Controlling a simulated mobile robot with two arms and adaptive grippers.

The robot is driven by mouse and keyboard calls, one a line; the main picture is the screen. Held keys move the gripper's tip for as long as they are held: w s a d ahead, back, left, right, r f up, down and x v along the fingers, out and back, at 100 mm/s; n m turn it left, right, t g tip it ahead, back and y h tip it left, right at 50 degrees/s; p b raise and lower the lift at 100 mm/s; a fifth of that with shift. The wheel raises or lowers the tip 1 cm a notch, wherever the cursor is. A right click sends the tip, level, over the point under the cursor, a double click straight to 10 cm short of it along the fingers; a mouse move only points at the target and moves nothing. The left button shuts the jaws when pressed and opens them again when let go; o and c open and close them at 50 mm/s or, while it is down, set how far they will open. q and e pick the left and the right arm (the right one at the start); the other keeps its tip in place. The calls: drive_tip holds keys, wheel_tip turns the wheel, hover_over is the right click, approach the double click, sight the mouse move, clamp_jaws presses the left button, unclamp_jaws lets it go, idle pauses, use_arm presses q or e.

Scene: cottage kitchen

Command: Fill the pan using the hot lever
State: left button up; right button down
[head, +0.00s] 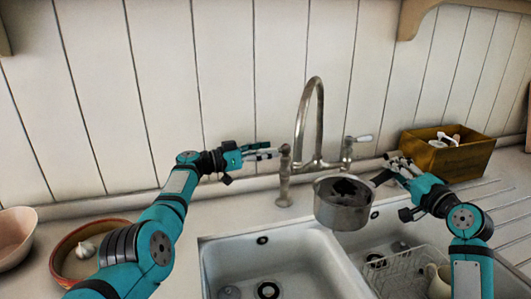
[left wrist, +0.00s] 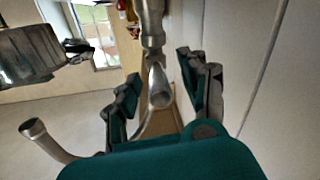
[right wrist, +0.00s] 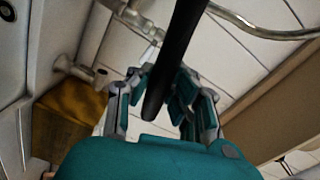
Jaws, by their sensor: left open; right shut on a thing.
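The steel pan (head: 335,216) hangs above the sink divider, upright, dark inside; I cannot tell its contents. My right gripper (head: 398,170) is shut on its black handle (right wrist: 181,50). The tall arched tap (head: 319,105) stands behind the sinks, and the pan is right of its left pillar. No water stream shows. My left gripper (head: 268,153) is open at the tap's left side. In the left wrist view the left lever (left wrist: 159,88) points in between the open fingers, apparently untouched. The right lever (head: 363,138) has a white handle. No hot mark is readable.
Two white basins (head: 268,252) lie below. A dish rack (head: 398,270) with a cream jug (head: 438,283) is in the right one. A wooden box (head: 447,155) stands back right; bowls (head: 62,262) stand at left. A plank wall is close behind the tap.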

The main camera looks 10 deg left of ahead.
use_arm(q)
drive_tip(key=shift+r, duration=0.1)
clamp_jaws()
drive_tip(key=shift+a, duration=0.1)
idle(0.8)
drive_tip(key=shift+s+n+t+y, duration=0.1)
drive_tip(key=shift+n+t+y, duration=0.2)
drive_tip(key=shift+t+y, duration=0.1)
drive_tip(key=shift+s, duration=0.1)
drive_tip(key=shift+s+d+f+n+t+y, duration=0.1)
drive_tip(key=shift+s+d+n+t+y, duration=0.3)
drive_tip(key=shift+n+t+y, duration=0.75)
drive_tip(key=shift+s+d+f+n+t+y, duration=0.1)
drive_tip(key=shift+s+d+n+t+y, duration=0.35)
drive_tip(key=shift+n+t+y, duration=0.7)
drive_tip(key=shift+s+d+n+t+y, duration=0.4)
drive_tip(key=shift+n+t+y, duration=0.55)
drive_tip(key=shift+y, duration=0.35)
